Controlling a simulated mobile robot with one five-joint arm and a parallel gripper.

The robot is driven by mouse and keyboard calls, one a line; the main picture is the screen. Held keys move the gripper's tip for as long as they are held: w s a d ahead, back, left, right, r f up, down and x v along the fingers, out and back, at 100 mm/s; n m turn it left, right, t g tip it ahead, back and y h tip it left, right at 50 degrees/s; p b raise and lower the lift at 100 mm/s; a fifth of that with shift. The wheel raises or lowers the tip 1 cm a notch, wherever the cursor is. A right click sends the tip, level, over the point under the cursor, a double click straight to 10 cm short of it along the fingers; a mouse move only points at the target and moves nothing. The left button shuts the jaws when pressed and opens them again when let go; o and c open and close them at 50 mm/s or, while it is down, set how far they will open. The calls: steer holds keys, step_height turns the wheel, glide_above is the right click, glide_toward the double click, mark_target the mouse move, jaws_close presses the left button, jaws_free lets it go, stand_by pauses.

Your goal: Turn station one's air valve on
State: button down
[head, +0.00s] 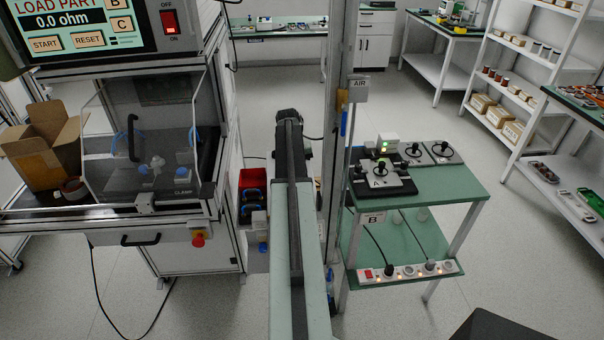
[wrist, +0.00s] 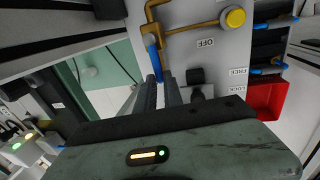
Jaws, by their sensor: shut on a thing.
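In the wrist view my gripper (wrist: 160,82) is shut on a slim blue lever (wrist: 153,58), with the fingertips at its lower end. The lever joins brass piping (wrist: 180,27) on a pale panel (wrist: 212,68). An inverted OFF label is beside the lever. The fingers partly hide the lever, and I cannot tell how far it is turned. In the head view my arm hides the gripper. An AIR sign (head: 358,90) is on the post, beside a yellow fitting (head: 341,101) with a blue handle (head: 344,123).
In the wrist view a yellow round knob (wrist: 235,18) and a red bin (wrist: 268,104) are to the right. In the head view a green table (head: 455,190) with devices stands right of the post. The clamp station (head: 150,170) is at left. Open floor lies behind.

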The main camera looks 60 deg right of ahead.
steer(key=shift+a, duration=0.1)
steer(key=c, duration=1.5)
jaws_free()
steer(key=r+p, duration=0.2)
steer(key=w+r+p, duration=0.1)
steer(key=r+p, duration=0.4)
steer(key=shift+w+a+r+p, duration=0.15)
steer(key=shift+a+r+p, duration=0.15)
steer(key=shift+a+p, duration=0.1)
